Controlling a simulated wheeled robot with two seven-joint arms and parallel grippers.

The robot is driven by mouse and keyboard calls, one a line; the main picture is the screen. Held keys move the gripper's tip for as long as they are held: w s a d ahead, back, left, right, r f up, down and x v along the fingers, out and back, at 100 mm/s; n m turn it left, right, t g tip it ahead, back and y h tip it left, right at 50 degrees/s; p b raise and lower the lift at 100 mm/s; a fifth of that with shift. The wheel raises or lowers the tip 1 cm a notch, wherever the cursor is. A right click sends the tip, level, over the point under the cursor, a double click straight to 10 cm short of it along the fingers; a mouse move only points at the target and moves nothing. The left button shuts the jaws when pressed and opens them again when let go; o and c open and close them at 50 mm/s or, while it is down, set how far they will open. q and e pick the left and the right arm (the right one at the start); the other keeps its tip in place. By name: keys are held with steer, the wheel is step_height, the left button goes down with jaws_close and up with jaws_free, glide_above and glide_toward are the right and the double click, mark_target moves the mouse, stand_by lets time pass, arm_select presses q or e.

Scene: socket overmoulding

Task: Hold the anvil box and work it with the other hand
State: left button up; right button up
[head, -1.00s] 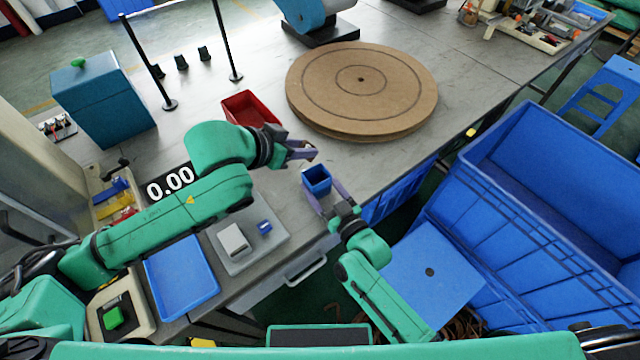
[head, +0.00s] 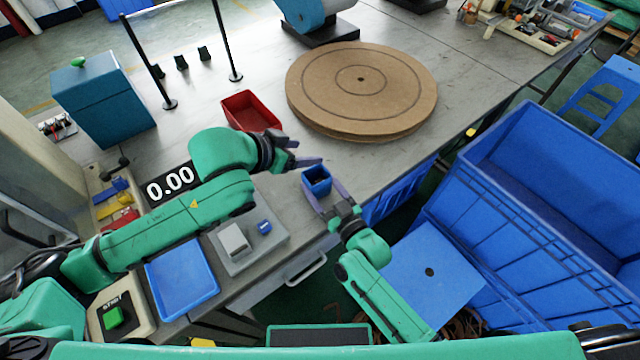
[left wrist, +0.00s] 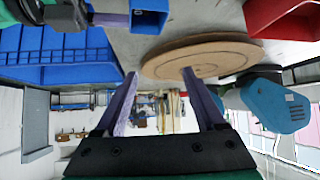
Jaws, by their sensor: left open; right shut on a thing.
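A small open-topped blue box (head: 317,183), which I take as the anvil box, stands upright near the table's front edge. It also shows at the top of the left wrist view (left wrist: 149,20). My right gripper (head: 324,194) is shut on it, with purple fingers along its sides. My left gripper (head: 308,152) is open and empty, just behind the box and apart from it. Its two spread purple fingers show in the left wrist view (left wrist: 159,75) with nothing between them. The inside of the box looks dark, and I cannot tell what it holds.
A round brown turntable (head: 361,85) lies behind and to the right. A red bin (head: 249,111) stands behind my left gripper. A grey plate (head: 243,262) with a light block and small blue piece, and a blue tray (head: 181,278), lie at front left. A large blue crate (head: 550,205) stands right.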

arm_select(q)
step_height(320, 180, up, 9)
steer(key=shift+f, duration=0.15)
stand_by(0.6)
